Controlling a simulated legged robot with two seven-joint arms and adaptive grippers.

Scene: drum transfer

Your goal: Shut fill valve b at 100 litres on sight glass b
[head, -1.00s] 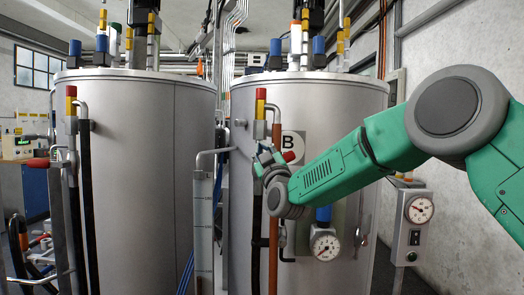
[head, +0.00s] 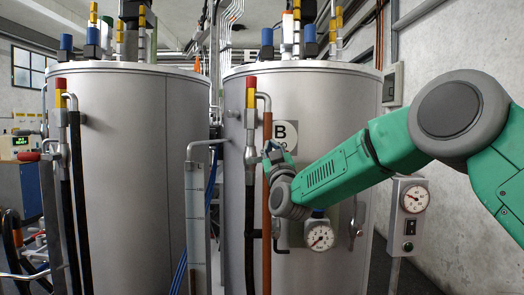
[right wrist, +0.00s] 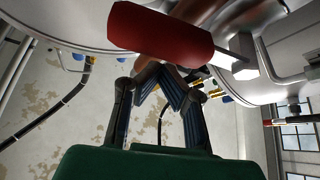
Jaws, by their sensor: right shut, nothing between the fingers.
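That handle is hidden in the head view. Sight glass b (head: 195,215), a scaled upright tube, stands left of the pipe; its level is too small to read. My left gripper is not in view.
A second tank (head: 135,150) stands at the left, with a red lever (head: 27,156) at its front. A copper-coloured pipe (head: 267,210) and a dial gauge (head: 320,236) are below my right gripper. A control box with a gauge (head: 410,215) stands at the right.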

